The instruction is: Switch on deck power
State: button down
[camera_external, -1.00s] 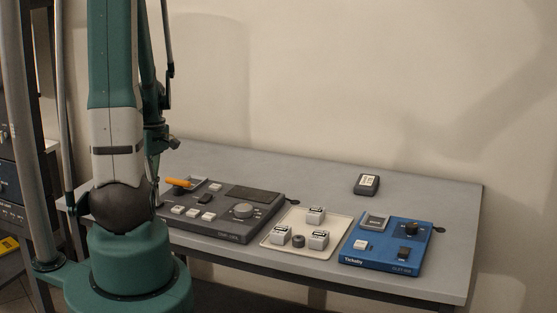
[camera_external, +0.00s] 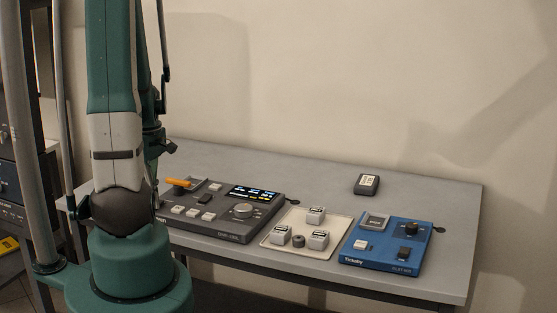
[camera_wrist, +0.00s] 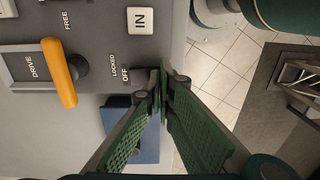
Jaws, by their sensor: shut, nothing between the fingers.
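The dark grey deck (camera_external: 222,227) lies on the left part of the table, and its screen (camera_external: 254,192) is lit with blue, white and yellow readouts. In the wrist view, the deck panel (camera_wrist: 100,40) shows an orange lever (camera_wrist: 60,72) by the word DRIVE, a white IN key (camera_wrist: 140,20) and the labels LOCKED and OFF. My gripper (camera_wrist: 161,88) is shut and empty, its green fingertips together at the panel edge beside OFF. The fingertips hide what is directly under them, and I cannot tell whether they touch the panel. In the external view my arm hides the gripper.
A cream tray (camera_external: 270,241) with several small grey-white blocks stands right of the deck. A blue box (camera_external: 385,262) with a knob is farther right. A small dark device (camera_external: 367,184) lies behind them.

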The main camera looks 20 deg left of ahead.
jog(key=shift+w+r, duration=0.1)
jog(key=shift+w, duration=0.15)
jog(key=shift+w+r, duration=0.15)
jog(key=shift+w, duration=0.25)
jog(key=shift+r, duration=0.15)
jog(key=shift+s+r+p, duration=0.2)
jog(key=shift+r+p, duration=1.3)
jog(key=shift+r, duration=0.4)
notch_tip(320, 180, up, 10)
jog(key=s+p, duration=0.1)
jog(key=shift+s, duration=0.1)
